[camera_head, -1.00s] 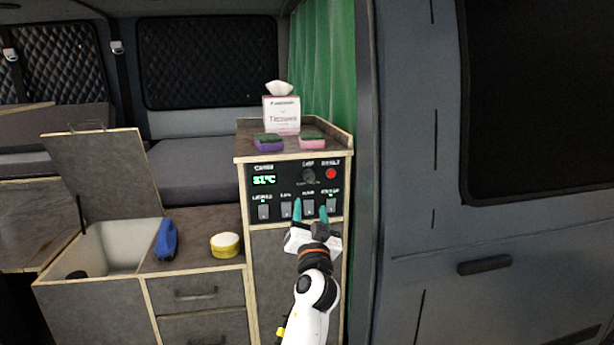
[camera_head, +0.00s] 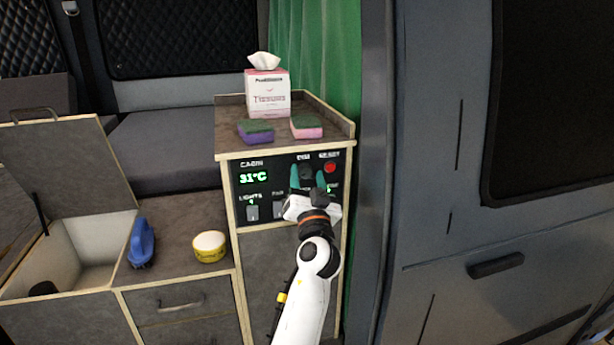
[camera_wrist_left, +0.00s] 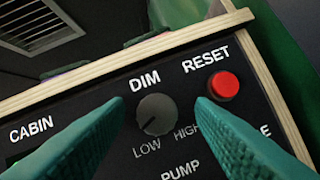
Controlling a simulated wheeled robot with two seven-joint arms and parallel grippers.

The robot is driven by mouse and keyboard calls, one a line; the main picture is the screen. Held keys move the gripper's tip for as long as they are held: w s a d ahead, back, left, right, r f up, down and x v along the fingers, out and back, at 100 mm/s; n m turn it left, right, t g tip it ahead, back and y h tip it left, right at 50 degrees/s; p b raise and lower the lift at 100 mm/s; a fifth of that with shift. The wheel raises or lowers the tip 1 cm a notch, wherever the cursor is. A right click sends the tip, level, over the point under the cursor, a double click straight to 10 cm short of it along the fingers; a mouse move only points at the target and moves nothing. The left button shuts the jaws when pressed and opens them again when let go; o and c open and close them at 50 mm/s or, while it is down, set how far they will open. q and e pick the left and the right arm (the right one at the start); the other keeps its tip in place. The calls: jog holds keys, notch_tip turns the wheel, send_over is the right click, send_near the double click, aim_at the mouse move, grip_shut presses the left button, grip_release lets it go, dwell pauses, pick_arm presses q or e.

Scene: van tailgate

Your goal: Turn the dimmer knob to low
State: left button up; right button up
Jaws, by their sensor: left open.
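The dimmer knob (camera_wrist_left: 157,115) is a round dark grey knob under the word DIM on the black control panel (camera_head: 240,200). LOW is printed below it and HIGH to its lower right; a faint mark on its face points to the lower left. In the head view the knob (camera_head: 306,170) shows between the fingertips. My left gripper (camera_head: 308,180) is open in front of the panel. In the left wrist view its teal fingers stand either side of the knob, with a gap on each side. My right gripper is not in view.
A red reset button (camera_wrist_left: 224,86) sits close to the right of the knob. Light and pump switches (camera_head: 252,212) are below. A tissue box (camera_head: 268,92), a purple sponge (camera_head: 256,132) and a pink sponge (camera_head: 307,128) stand on the cabinet top.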

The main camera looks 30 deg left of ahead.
pick_arm(q)
jog(key=shift+s+r, duration=0.1)
jog(key=shift+s, duration=0.1)
jog(key=c, duration=1)
jog(key=shift+o, duration=0.2)
jog(key=shift+r+m+h+p, duration=0.1)
jog(key=shift+m+h+p, duration=0.3)
jog(key=shift+m+p, duration=0.1)
jog(key=shift+m+t, duration=0.3)
jog(key=shift+m, duration=0.1)
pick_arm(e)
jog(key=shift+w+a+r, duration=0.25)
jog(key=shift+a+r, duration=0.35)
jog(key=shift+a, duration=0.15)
pick_arm(q)
jog(key=o, duration=1)
jog(key=shift+a, duration=0.15)
jog(key=shift+c, duration=0.2)
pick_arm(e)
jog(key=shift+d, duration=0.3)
